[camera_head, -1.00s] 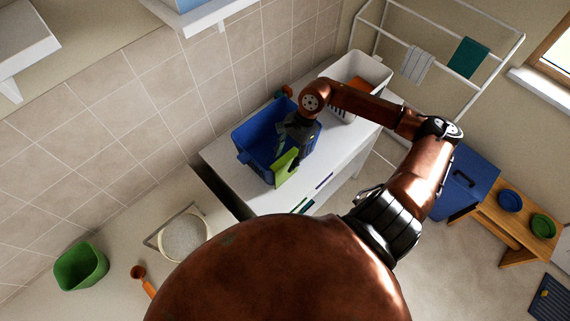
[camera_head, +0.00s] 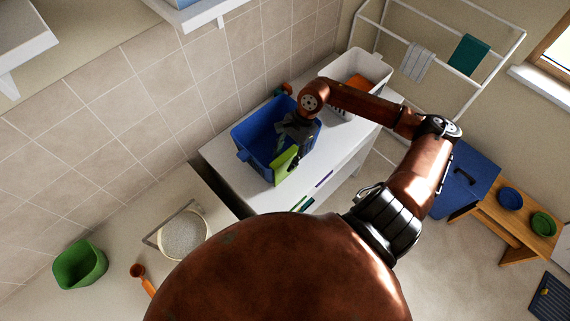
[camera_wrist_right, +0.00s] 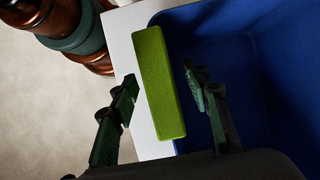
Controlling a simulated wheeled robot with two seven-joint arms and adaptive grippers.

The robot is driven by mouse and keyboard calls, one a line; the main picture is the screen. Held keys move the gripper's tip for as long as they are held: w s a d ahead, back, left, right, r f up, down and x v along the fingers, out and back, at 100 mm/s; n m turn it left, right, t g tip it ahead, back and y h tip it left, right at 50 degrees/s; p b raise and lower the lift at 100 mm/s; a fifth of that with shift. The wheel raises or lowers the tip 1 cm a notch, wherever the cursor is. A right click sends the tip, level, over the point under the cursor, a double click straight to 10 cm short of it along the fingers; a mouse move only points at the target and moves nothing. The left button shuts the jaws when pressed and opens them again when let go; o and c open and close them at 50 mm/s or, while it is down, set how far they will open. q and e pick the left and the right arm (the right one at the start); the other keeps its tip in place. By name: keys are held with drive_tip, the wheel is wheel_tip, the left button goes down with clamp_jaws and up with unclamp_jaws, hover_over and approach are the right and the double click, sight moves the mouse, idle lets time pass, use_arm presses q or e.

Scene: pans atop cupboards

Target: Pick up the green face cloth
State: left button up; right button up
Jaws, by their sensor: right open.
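The green face cloth (camera_head: 285,166) is a lime-green folded piece hanging over the front rim of the blue basket (camera_head: 249,146). In the right wrist view the cloth (camera_wrist_right: 158,85) is an upright strip along the blue wall, above a white surface. My right gripper (camera_head: 302,150) is over the basket at the cloth. In the wrist view its open fingers (camera_wrist_right: 158,80) are on either side of the cloth, with a visible gap on the left. I cannot tell whether the right finger touches it. My left gripper is out of view.
The basket stands on a white cabinet (camera_head: 222,165) against a tiled wall. A white bin (camera_head: 374,69) with orange contents stands behind my arm. A drying rack (camera_head: 440,45) holds a striped towel (camera_head: 416,64) and a teal cloth (camera_head: 469,55).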

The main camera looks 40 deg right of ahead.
drive_tip(key=shift+f, duration=0.1)
drive_tip(key=shift+c, duration=0.2)
clamp_jaws()
idle(0.6)
